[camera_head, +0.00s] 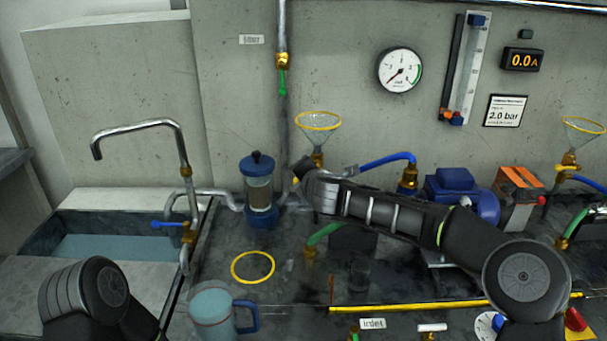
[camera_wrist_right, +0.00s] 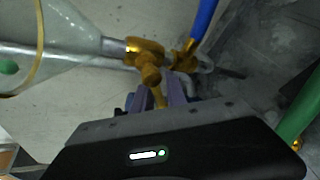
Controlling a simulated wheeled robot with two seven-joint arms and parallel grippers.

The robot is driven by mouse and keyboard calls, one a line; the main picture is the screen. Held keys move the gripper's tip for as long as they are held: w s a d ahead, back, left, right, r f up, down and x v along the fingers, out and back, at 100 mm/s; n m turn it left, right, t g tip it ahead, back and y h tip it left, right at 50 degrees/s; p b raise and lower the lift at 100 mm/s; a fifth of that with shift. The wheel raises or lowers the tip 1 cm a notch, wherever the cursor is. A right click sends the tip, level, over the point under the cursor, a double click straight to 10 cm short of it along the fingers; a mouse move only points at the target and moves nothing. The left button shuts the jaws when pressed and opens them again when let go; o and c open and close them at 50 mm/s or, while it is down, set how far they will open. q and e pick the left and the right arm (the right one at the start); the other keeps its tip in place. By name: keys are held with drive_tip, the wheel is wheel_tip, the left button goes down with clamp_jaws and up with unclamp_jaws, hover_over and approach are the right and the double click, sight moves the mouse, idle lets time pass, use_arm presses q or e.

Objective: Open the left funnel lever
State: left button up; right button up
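The left funnel (camera_head: 318,135) is clear with a yellow rim and stands above the bench in front of the concrete wall. It also shows at the left of the right wrist view (camera_wrist_right: 85,40). Its brass valve (camera_wrist_right: 145,60) has a yellow lever (camera_wrist_right: 159,95) that points down between the purple fingers of my right gripper (camera_wrist_right: 158,100). I cannot tell whether the fingers press on the lever or only stand beside it. My left gripper is out of view.
A blue hose (camera_head: 385,160) and a green hose (camera_head: 325,233) run close to my right arm. A blue-capped filter (camera_head: 259,185) stands left of the valve. A light-blue mug (camera_head: 211,314) is at the front. A second funnel (camera_head: 582,128) is at far right.

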drive_tip(key=shift+o, duration=1.2)
drive_tip(key=b+v, duration=0.1)
drive_tip(key=v, duration=0.6)
drive_tip(key=shift+s+b, duration=0.3)
drive_tip(key=shift+s, duration=0.1)
drive_tip(key=shift+d+r, duration=0.1)
